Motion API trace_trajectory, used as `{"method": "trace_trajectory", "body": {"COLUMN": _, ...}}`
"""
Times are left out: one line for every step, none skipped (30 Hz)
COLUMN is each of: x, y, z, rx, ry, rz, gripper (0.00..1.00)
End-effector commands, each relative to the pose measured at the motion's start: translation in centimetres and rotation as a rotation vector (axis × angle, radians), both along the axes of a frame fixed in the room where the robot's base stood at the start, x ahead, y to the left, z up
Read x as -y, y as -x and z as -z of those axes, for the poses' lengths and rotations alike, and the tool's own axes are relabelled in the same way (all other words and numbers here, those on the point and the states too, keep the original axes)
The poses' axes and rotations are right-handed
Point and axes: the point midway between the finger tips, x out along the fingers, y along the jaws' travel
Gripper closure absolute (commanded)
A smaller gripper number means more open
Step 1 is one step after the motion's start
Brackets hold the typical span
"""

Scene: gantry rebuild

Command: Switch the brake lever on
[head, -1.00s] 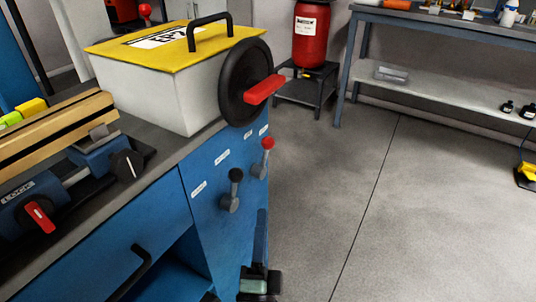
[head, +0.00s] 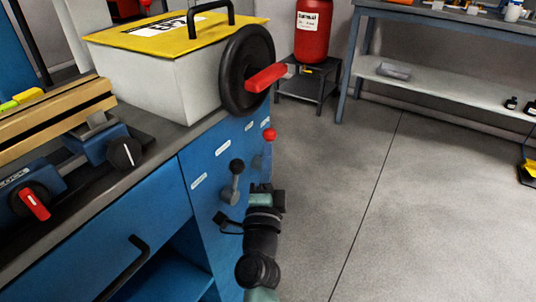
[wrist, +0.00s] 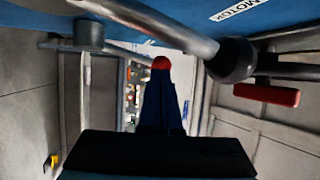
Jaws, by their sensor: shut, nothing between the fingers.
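Two levers stand on the blue cabinet's end panel. One has a black knob (head: 237,166) and the other, farther back, a red knob (head: 269,135). Their head-view labels are too small to read, so I cannot tell which is the brake lever. In the wrist view a "MOTOR" label (wrist: 240,9) lies near the black knob (wrist: 232,60). My gripper (wrist: 160,88) is shut and empty, its fingers pointing towards the red knob (wrist: 161,63). I cannot tell if they touch. In the head view my wrist is beside the panel, below the red knob; the fingertips are unclear.
A black handwheel (head: 235,72) with a red handle (head: 267,77) juts out above the levers. A white box with a yellow lid (head: 150,36) sits on the bench. A red drum (head: 312,30) on a stand is behind.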

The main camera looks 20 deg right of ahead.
Motion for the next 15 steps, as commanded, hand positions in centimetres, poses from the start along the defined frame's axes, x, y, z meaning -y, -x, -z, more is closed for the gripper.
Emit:
{"method": "trace_trajectory", "body": {"x": 0.22, "y": -0.39, "z": -0.12, "rx": 0.001, "ry": 0.0, "rz": 0.001, "gripper": 1.0}}
{"method": "trace_trajectory", "body": {"x": 0.29, "y": -0.55, "z": -0.13, "rx": 0.0, "ry": 0.001, "rz": 0.0, "gripper": 1.0}}
{"method": "trace_trajectory", "body": {"x": 0.36, "y": -0.71, "z": -0.19, "rx": 0.0, "ry": 0.001, "rz": 0.0, "gripper": 1.0}}
{"method": "trace_trajectory", "body": {"x": 0.4, "y": -0.82, "z": -0.24, "rx": -0.001, "ry": 0.002, "rz": 0.001, "gripper": 1.0}}
{"method": "trace_trajectory", "body": {"x": 0.43, "y": -0.89, "z": -0.3, "rx": 0.0, "ry": 0.001, "rz": 0.0, "gripper": 1.0}}
{"method": "trace_trajectory", "body": {"x": 0.45, "y": -0.95, "z": -0.33, "rx": 0.0, "ry": 0.001, "rz": 0.0, "gripper": 1.0}}
{"method": "trace_trajectory", "body": {"x": 0.46, "y": -0.97, "z": -0.34, "rx": -0.001, "ry": 0.001, "rz": -0.001, "gripper": 1.0}}
{"method": "trace_trajectory", "body": {"x": 0.46, "y": -0.98, "z": -0.34, "rx": -0.001, "ry": 0.001, "rz": -0.001, "gripper": 1.0}}
{"method": "trace_trajectory", "body": {"x": 0.46, "y": -0.99, "z": -0.35, "rx": -0.001, "ry": 0.001, "rz": -0.001, "gripper": 1.0}}
{"method": "trace_trajectory", "body": {"x": 0.46, "y": -0.98, "z": -0.34, "rx": -0.001, "ry": 0.001, "rz": -0.001, "gripper": 1.0}}
{"method": "trace_trajectory", "body": {"x": 0.44, "y": -0.98, "z": -0.35, "rx": -0.001, "ry": 0.001, "rz": -0.001, "gripper": 1.0}}
{"method": "trace_trajectory", "body": {"x": 0.44, "y": -0.98, "z": -0.35, "rx": -0.001, "ry": 0.001, "rz": -0.001, "gripper": 1.0}}
{"method": "trace_trajectory", "body": {"x": 0.44, "y": -0.97, "z": -0.34, "rx": -0.001, "ry": 0.001, "rz": -0.001, "gripper": 1.0}}
{"method": "trace_trajectory", "body": {"x": 0.44, "y": -0.97, "z": -0.34, "rx": -0.001, "ry": 0.001, "rz": -0.001, "gripper": 1.0}}
{"method": "trace_trajectory", "body": {"x": 0.44, "y": -0.97, "z": -0.35, "rx": -0.001, "ry": 0.001, "rz": -0.001, "gripper": 1.0}}
